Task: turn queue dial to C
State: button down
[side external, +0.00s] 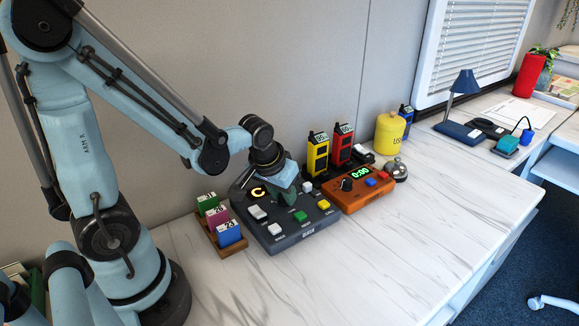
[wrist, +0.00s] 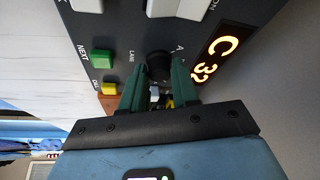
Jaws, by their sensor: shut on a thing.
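The queue dial (wrist: 158,58) is a black knob on the dark grey queue console (side external: 285,237), seen in the wrist view between my green fingers. My gripper (wrist: 157,78) is shut on the dial from both sides. In the side view my gripper (side external: 287,198) reaches down to the console and hides the dial. The console display (wrist: 221,55) glows with a C and a number. It also shows in the side view (side external: 258,191), where a C is readable. A letter A is printed beside the dial; other dial letters and the pointer are hidden.
The console has a green button (side external: 300,216), a yellow button (side external: 323,205) and white keys (side external: 257,212). A card rack (side external: 232,247) stands left. An orange timer box (side external: 350,198), a bell (side external: 397,172) and radios (side external: 317,155) stand right and behind. The front table is clear.

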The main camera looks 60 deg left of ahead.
jog(key=c, duration=0.9)
grip_release()
jog(key=shift+r, duration=0.1)
jog(key=shift+v, duration=5.95)
jog(key=shift+s+d, duration=0.1)
jog(key=d+m+t, duration=0.1)
jog(key=d+f+m+t+h, duration=0.1)
jog(key=m, duration=0.1)
jog(key=d+m+t, duration=0.1)
jog(key=d, duration=0.1)
jog(key=shift+d+f+h, duration=0.1)
jog(key=shift+f+h, duration=0.2)
jog(key=shift+f, duration=0.05)
